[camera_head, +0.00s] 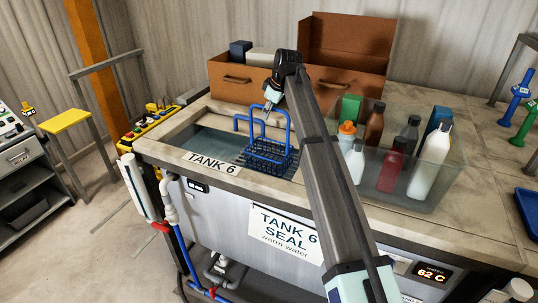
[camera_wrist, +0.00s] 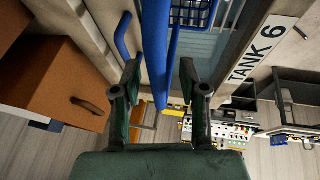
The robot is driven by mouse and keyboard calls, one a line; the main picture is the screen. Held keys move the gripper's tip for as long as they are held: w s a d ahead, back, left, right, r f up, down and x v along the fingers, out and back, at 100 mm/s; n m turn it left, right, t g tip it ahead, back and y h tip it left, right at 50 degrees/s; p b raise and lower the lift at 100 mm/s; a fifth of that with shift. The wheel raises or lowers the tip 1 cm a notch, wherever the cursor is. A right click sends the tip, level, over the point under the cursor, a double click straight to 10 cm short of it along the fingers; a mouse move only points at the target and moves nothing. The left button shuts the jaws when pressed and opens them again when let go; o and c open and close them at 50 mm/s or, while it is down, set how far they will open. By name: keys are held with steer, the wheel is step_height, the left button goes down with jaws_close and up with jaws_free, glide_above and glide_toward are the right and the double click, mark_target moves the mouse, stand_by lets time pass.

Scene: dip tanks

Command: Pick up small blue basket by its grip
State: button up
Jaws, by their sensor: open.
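The small blue basket (camera_head: 270,158) is a wire mesh basket sitting in the Tank 6 opening (camera_head: 215,143), with blue bars rising above it. My gripper (camera_head: 271,97) is above the basket, at the top of these bars. In the wrist view my gripper (camera_wrist: 159,80) is open, and a blue bar of the basket's grip (camera_wrist: 155,50) runs between its two fingers. I cannot tell whether either finger touches it. Another curved blue bar (camera_wrist: 122,38) is just left of the fingers. The basket's mesh (camera_wrist: 190,12) shows at the top edge.
A clear bin (camera_head: 425,196) of several bottles stands right of the tank. A brown case (camera_head: 240,82) with its lid open stands behind. A yellow-topped stand (camera_head: 64,121) and a button panel (camera_head: 147,121) are at the left.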

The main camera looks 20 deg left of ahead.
jaws_close()
steer(key=shift+r, duration=0.2)
